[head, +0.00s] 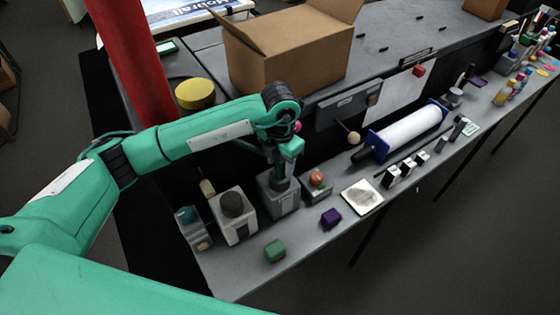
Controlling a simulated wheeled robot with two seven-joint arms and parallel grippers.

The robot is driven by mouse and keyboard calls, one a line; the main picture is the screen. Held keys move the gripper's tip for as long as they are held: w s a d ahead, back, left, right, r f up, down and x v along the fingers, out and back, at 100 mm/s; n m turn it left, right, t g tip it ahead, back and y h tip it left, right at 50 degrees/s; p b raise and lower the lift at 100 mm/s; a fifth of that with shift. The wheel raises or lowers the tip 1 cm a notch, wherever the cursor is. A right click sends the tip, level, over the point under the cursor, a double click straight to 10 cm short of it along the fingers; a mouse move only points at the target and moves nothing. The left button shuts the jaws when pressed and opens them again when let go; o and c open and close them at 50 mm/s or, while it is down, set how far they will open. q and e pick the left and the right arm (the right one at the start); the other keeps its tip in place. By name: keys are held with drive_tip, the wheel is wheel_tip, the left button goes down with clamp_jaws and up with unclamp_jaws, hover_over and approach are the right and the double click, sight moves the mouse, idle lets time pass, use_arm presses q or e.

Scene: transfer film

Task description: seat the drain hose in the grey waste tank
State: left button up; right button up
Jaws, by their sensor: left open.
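The grey tank (283,204) stands upright on the narrow grey bench shelf, left of the middle. A dark, short cylindrical piece (280,184) stands up from its top; it may be the drain hose end, but I cannot tell how deep it sits. My left gripper (278,168) points down right above this piece, open; its fingers are small and partly dark against it, so contact is unclear. A whitish box (243,229) with a dark round top (232,204) stands just left of the grey tank. My right gripper is out of view.
A small grey box with an orange ball (317,179) stands close right of the tank. A green block (275,251) and purple block (331,218) lie in front. A white roller (408,133) lies farther right. An open cardboard box (285,58) stands behind.

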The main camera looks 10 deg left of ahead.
use_arm(q)
wheel_tip(320, 180, up, 10)
drive_tip(key=b, duration=0.4)
drive_tip(key=shift+r+b, duration=0.25)
drive_tip(key=shift+b, duration=0.1)
drive_tip(key=shift+r, duration=0.6)
